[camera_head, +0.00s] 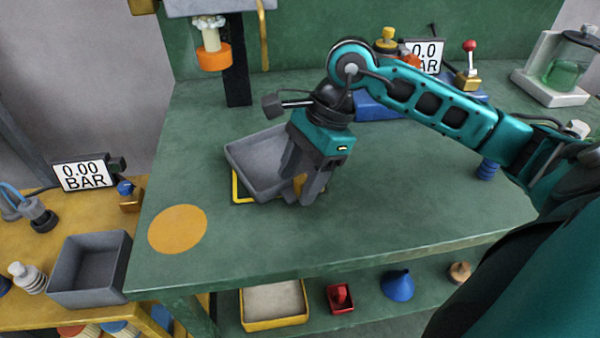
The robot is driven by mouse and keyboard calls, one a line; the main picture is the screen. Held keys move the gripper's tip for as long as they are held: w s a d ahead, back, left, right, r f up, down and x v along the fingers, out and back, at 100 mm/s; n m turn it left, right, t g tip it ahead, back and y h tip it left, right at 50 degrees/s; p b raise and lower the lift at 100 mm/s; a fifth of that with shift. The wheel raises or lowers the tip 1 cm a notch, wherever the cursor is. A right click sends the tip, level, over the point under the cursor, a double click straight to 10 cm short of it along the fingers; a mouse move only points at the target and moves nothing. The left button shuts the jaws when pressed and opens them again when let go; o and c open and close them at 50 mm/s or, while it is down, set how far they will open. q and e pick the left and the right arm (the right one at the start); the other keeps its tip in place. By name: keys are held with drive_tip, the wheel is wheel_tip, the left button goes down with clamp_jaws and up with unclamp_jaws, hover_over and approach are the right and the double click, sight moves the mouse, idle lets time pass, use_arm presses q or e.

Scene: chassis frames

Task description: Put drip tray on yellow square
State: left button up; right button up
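The drip tray is a shallow grey tray (250,158) on the green workbench, near its middle. It lies over the yellow square (237,198), whose outline shows along the tray's left and front edges; the rest is hidden under the tray and my gripper. My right gripper (302,190) points down at the tray's right side. Its fingers stand apart with a gap between them, and they hide the tray's right wall. Whether they touch the wall I cannot tell. My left gripper is not in view.
An orange disc (178,229) marks the bench's front left. A blue fixture (378,106) stands behind my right arm, and a glass jar (565,70) stands at the back right. A grey bin (89,269) sits on the yellow table at left. The bench front is clear.

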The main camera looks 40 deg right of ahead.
drive_tip(key=shift+o, duration=0.6)
drive_tip(key=shift+r, duration=0.1)
drive_tip(key=v, duration=1.2)
drive_tip(key=shift+p, duration=0.45)
drive_tip(key=shift+s+a, duration=0.1)
